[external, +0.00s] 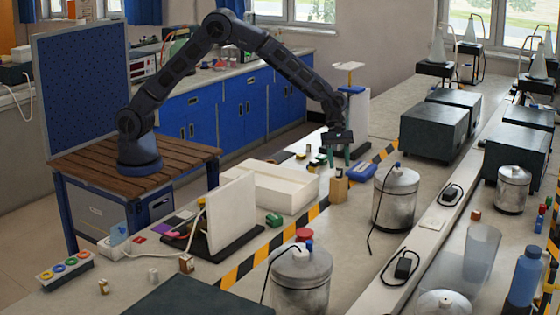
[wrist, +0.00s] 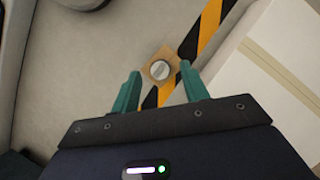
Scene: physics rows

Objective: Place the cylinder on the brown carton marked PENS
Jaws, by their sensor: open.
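A small grey cylinder (wrist: 160,70) stands on the top of a brown carton (wrist: 149,75), seen from above in the wrist view. In the external view this carton (external: 338,192) stands on the bench with the small cylinder (external: 339,173) on top. No marking on it is legible. My gripper (external: 337,162) is open above the carton, its green fingers pointing down. In the wrist view my gripper (wrist: 160,69) has a fingertip on each side of the cylinder, with visible gaps. Nothing is held.
A white open box (external: 272,202) stands left of the carton, and a blue object (external: 361,170) lies close to its right. A metal pot (external: 396,200) stands further right. Yellow-black tape (external: 240,270) runs along the bench.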

